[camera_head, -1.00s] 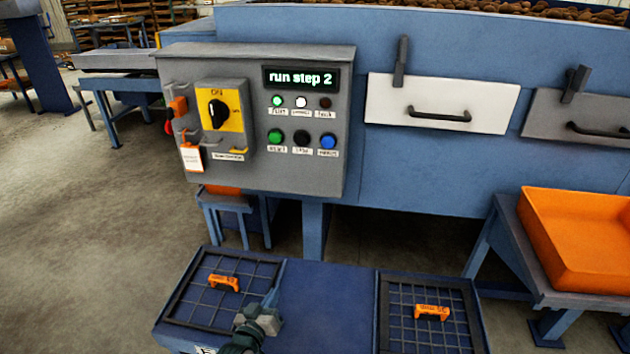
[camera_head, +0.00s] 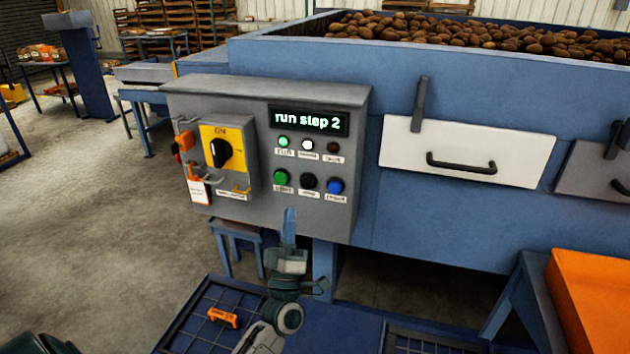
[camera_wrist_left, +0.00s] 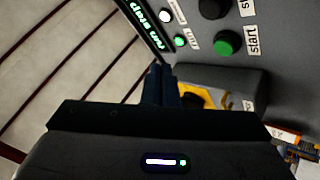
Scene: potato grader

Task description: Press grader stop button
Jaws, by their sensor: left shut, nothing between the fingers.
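The grey control panel (camera_head: 228,98) shows "run step 2" on its display. The black stop button (camera_head: 308,182) sits between the green start button (camera_head: 281,178) and the blue reset button (camera_head: 335,186). My left gripper (camera_head: 289,212) is shut and empty, fingers pointing up, just below the button row in the head view. I cannot tell its exact distance from the panel. In the left wrist view the shut fingers (camera_wrist_left: 161,84) show below the green start button (camera_wrist_left: 228,43), and the black button (camera_wrist_left: 212,8) is at the top edge. My right gripper is not identifiable.
A yellow rotary switch (camera_head: 224,155) marked ON is left of the buttons, with an orange padlock and tag beside it. A white drawer front (camera_head: 465,150) is to the right.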

